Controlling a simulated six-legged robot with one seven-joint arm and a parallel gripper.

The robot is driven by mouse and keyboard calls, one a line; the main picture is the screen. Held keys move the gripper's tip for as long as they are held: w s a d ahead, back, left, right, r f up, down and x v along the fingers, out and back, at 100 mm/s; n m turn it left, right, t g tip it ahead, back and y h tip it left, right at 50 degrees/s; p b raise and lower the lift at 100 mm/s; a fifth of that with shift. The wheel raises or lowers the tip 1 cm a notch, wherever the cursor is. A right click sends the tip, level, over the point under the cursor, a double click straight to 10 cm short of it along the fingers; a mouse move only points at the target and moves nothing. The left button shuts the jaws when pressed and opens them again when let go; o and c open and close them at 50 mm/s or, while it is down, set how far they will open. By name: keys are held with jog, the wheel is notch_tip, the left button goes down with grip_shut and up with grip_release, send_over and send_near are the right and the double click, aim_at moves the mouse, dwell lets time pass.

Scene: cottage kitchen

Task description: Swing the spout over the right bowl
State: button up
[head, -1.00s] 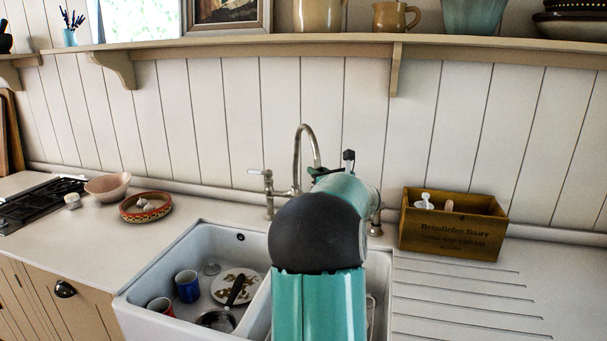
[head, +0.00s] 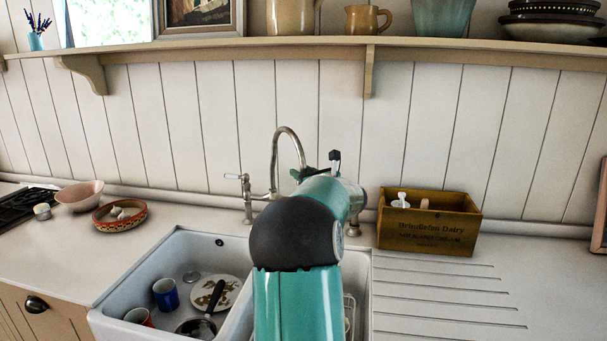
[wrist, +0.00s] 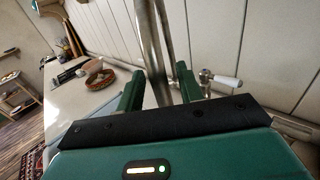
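The tall metal tap stands behind the sink; its arched spout (head: 287,130) curves over and its tip drops behind my arm. The right bowl (head: 358,277) is mostly hidden by my arm. The left bowl (head: 170,252) is beside it. In the wrist view the spout pipe (wrist: 150,40) runs upright between the two green fingers of my gripper (wrist: 159,88). The fingers stand apart on either side of it; I cannot tell whether either touches it. In the head view the fingers are largely hidden behind my arm.
A blue mug (head: 165,293), a plate (head: 226,290) and a pan (head: 197,326) lie in the left bowl. The tap's white-tipped lever (head: 232,177) is left of the spout. A wooden crate (head: 430,226) stands at the right. The shelf (head: 330,45) runs above.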

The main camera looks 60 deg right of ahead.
jog(key=v, duration=1.3)
jog(key=shift+s+a, duration=0.15)
jog(key=shift+s, duration=0.2)
